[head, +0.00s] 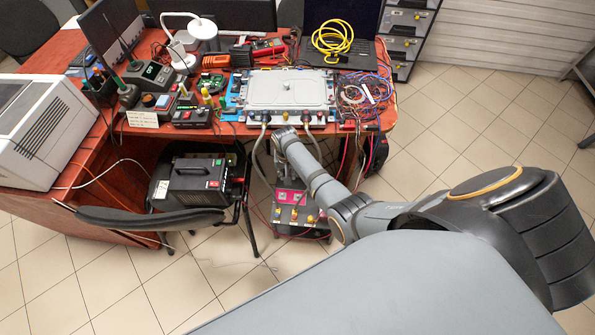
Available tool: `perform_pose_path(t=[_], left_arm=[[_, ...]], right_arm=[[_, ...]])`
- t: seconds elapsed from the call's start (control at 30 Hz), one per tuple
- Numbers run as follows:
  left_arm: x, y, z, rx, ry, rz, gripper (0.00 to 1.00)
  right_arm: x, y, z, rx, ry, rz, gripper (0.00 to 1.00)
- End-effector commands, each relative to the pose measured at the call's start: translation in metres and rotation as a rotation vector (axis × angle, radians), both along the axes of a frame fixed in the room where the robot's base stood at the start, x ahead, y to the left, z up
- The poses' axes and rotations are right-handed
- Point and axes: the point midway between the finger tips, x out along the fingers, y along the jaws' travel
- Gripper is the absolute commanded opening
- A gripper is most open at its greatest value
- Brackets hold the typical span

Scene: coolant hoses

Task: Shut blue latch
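A pale metal cold plate (288,90) lies on the red desk, with a row of small fittings along its front edge. A hose end with a bluish part (265,118) sits at the left of that edge, and another hose end with a reddish part (305,118) sits to its right. The blue latch is too small to tell open from shut. My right arm comes in from the right, and its gripper (284,133) is just below the front edge, between the two hose ends. Its fingers are too small to read. My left gripper is not in view.
A grey hose (257,160) hangs from the front edge towards a pump unit (297,205) on the floor. A chair (150,217) and a black box (198,180) stand left of it. Coloured cables (362,95) crowd the plate's right side. Tiled floor is open at right.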

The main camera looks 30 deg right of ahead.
Motion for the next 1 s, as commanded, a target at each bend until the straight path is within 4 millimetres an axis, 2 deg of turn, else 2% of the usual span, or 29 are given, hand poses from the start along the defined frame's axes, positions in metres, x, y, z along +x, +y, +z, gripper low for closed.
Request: perform_pose_path(t=[0.2, 0.4, 0.83, 0.87, 0.93, 1.0], left_arm=[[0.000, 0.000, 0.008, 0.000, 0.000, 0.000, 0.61], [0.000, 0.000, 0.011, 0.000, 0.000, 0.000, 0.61], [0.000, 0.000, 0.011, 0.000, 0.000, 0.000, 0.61], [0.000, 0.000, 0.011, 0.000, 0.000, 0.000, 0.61], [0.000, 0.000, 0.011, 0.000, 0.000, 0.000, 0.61], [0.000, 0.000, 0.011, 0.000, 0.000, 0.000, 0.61]], right_arm=[[-0.031, -0.006, -0.035, -0.007, -0.002, 0.046, 0.28], [-0.049, -0.010, -0.054, -0.011, -0.008, 0.074, 0.28], [-0.055, -0.012, -0.061, -0.011, -0.009, 0.083, 0.28], [-0.060, -0.012, -0.066, -0.012, -0.007, 0.088, 0.28], [-0.081, -0.016, -0.086, -0.016, -0.002, 0.110, 0.28], [-0.113, -0.022, -0.114, -0.023, -0.003, 0.146, 0.28]])
